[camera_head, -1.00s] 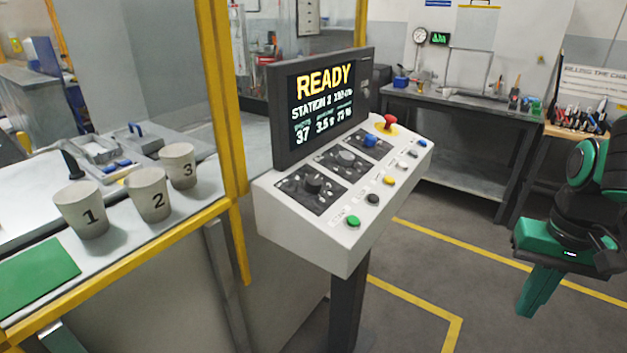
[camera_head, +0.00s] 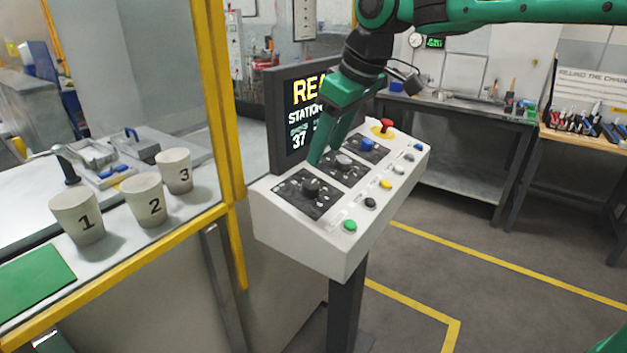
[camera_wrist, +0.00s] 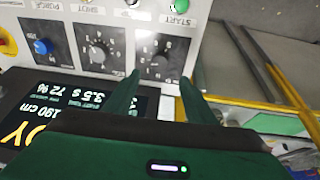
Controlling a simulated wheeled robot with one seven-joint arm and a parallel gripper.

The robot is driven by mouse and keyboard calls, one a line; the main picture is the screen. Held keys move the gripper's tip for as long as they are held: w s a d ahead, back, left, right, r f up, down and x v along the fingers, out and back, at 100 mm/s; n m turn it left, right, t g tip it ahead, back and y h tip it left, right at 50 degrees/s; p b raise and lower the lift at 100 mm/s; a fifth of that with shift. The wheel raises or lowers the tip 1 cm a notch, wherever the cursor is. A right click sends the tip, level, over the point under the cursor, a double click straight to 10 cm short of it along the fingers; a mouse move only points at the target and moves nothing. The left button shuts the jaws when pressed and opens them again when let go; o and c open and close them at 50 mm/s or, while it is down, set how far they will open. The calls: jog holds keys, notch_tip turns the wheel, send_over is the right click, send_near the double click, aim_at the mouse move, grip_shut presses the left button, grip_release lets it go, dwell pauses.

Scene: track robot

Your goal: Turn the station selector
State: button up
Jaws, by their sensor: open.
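The slanted white control panel (camera_head: 305,243) carries three rotary knobs on dark plates. The nearest, a black knob (camera_head: 311,186) with marks around it, also shows in the wrist view (camera_wrist: 159,62), its pointer direction unclear. A grey knob (camera_head: 344,160) is in the middle and a blue knob (camera_head: 367,143) farther back. I cannot read which plate is the station selector. My green gripper (camera_head: 328,155) is open and empty, pointing down over the panel beside the black knob. In the wrist view its fingertips (camera_wrist: 160,82) lie either side of the black knob's line, apart from it.
The screen (camera_head: 298,120) stands behind the knobs, partly hidden by my gripper. A green button (camera_head: 350,226), other small buttons and a red emergency knob (camera_head: 386,125) line the panel. A yellow post (camera_head: 222,95) and numbered cups (camera_head: 143,200) stand left. Floor is open at right.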

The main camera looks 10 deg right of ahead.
aim_at(312, 184)
jog(key=x, duration=1)
jog(key=shift+d+f, duration=0.1)
jog(key=shift+f, duration=0.1)
jog(key=c, duration=1)
